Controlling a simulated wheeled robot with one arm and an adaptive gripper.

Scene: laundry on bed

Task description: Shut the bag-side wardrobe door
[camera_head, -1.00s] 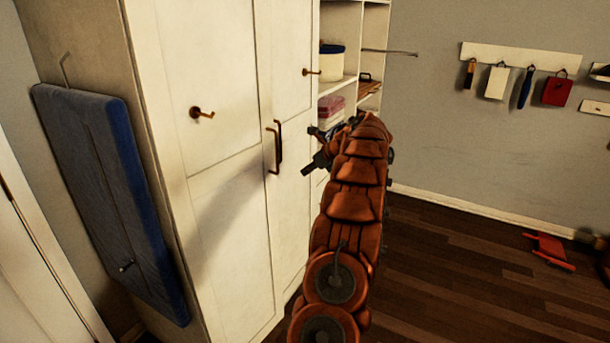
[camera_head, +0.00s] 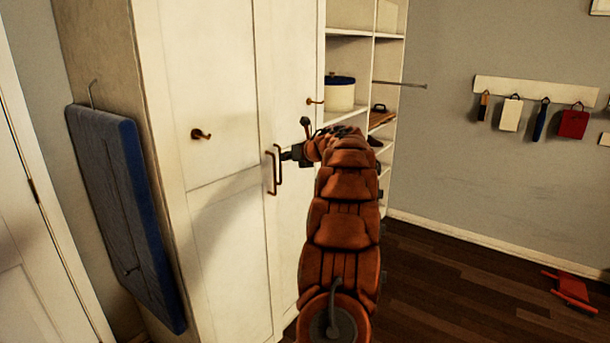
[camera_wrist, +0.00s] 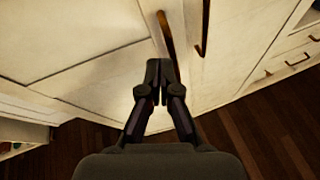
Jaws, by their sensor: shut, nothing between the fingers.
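The cream wardrobe's left door (camera_head: 212,120) and right door (camera_head: 288,70) stand side by side, and both look shut or nearly shut. Their bronze bar handles, the left one (camera_head: 269,173) and the right one (camera_head: 279,165), sit close together at the middle seam. My gripper (camera_head: 288,156) is shut and empty just right of the handles, in front of the right door. In the wrist view my gripper's fingertips (camera_wrist: 158,70) point at the door front, below a bronze handle (camera_wrist: 166,35). I cannot tell whether they touch it. No bag is clearly seen.
A blue ironing board (camera_head: 120,210) hangs on the wardrobe's left side. Open shelves (camera_head: 349,32) holding a pot (camera_head: 340,97) stand to the right. A hook rail (camera_head: 535,92) with hanging items is on the right wall. The dark wooden floor (camera_head: 450,290) is mostly clear.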

